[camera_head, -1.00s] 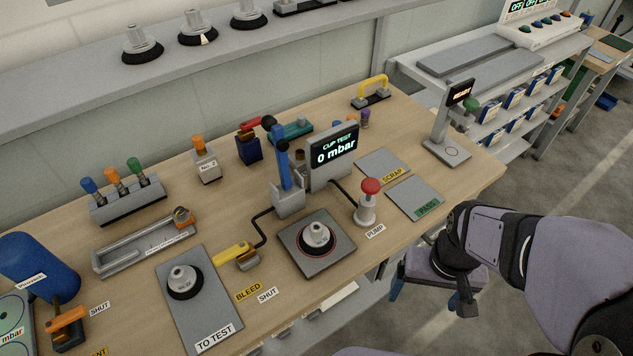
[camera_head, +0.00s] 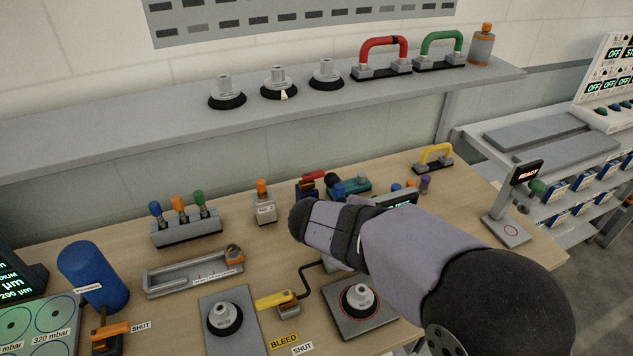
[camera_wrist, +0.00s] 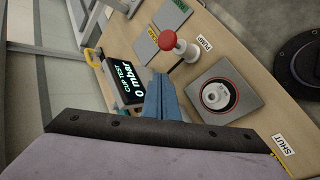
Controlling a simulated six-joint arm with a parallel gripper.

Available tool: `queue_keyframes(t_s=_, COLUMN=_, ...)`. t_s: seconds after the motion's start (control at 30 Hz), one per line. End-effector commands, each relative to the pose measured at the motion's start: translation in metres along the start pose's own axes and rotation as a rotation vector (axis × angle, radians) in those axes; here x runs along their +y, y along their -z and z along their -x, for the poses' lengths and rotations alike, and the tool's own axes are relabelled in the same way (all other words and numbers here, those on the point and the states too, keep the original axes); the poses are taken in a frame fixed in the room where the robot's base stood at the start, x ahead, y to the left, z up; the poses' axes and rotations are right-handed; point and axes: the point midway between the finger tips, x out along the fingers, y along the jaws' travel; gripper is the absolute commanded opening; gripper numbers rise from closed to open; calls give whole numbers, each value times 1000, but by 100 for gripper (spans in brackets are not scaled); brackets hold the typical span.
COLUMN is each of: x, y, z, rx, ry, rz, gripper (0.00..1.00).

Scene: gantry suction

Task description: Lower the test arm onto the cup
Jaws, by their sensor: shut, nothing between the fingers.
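The test cup (camera_head: 359,299), grey with a black rim, sits upright on the square plate (camera_head: 337,306) of the cup test station. It also shows in the wrist view (camera_wrist: 216,95), right of my gripper (camera_wrist: 162,82). My gripper's blue fingers are together, with nothing seen between them, in front of the station. Behind them the display (camera_wrist: 126,80) reads 0 mbar. In the head view my arm covers the fingers and most of the station. I cannot make out the blue test arm now; whether the fingers touch it cannot be told.
The red pump knob (camera_wrist: 169,40) stands beyond the fingertips. The yellow bleed lever (camera_head: 277,299) is left of the cup plate, and a second cup (camera_head: 224,318) sits on the tray further left. Valve blocks, the scrap and pass pads and a ready stand (camera_head: 510,215) surround the station.

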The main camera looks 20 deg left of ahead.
Motion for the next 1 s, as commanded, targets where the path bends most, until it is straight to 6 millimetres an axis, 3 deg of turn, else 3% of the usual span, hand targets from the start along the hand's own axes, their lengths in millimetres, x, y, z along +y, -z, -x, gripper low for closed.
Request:
queue_keyframes(t_s=0.03, x=6, y=28, z=19, rx=33, ry=-71, rz=63, gripper=0)
queue_keyframes(t_s=0.17, x=17, y=86, z=63, rx=102, ry=-240, rz=179, gripper=0)
queue_keyframes(t_s=0.27, x=15, y=117, z=65, rx=159, ry=-342, rz=192, gripper=0)
queue_keyframes(t_s=0.43, x=17, y=160, z=88, rx=255, ry=-486, rz=207, gripper=0)
queue_keyframes(t_s=0.57, x=18, y=180, z=104, rx=307, ry=-557, rz=214, gripper=0)
queue_keyframes(t_s=0.7, x=20, y=188, z=112, rx=328, ry=-587, rz=215, gripper=0)
queue_keyframes(t_s=1.0, x=27, y=190, z=106, rx=326, ry=-588, rz=216, gripper=0)
